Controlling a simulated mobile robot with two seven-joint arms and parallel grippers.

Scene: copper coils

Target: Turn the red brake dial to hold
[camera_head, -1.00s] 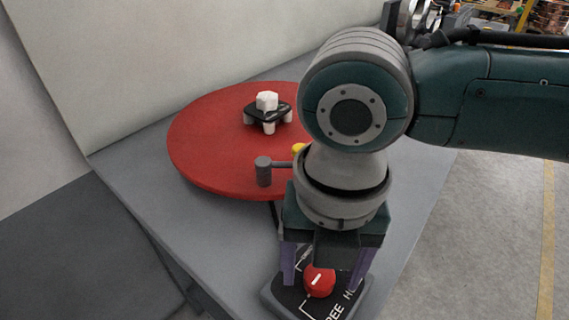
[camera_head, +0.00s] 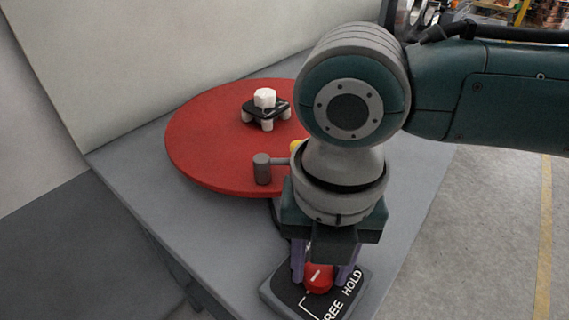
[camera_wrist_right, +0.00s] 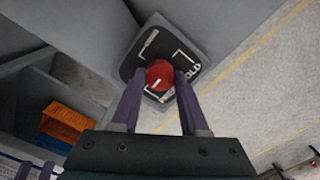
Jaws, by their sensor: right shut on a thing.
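The red brake dial (camera_head: 318,277) sits on a black plate (camera_head: 286,291) at the front corner of the grey table. Its white mark runs up and to the right in the head view. White letters on the plate read "REE" and "HOLD". My right gripper (camera_head: 322,274) points down over the plate, with its purple fingers shut on the dial from both sides. The right wrist view also shows the dial (camera_wrist_right: 160,75) between the two fingertips, with the white lettering partly hidden behind a finger.
A red round turntable (camera_head: 205,150) lies behind the dial, partly hidden by my right arm. A black stand with a white hexagonal piece (camera_head: 265,98) is on it. A grey knob on a lever (camera_head: 262,169) stands at its near edge. An orange crate (camera_wrist_right: 65,121) is on the floor.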

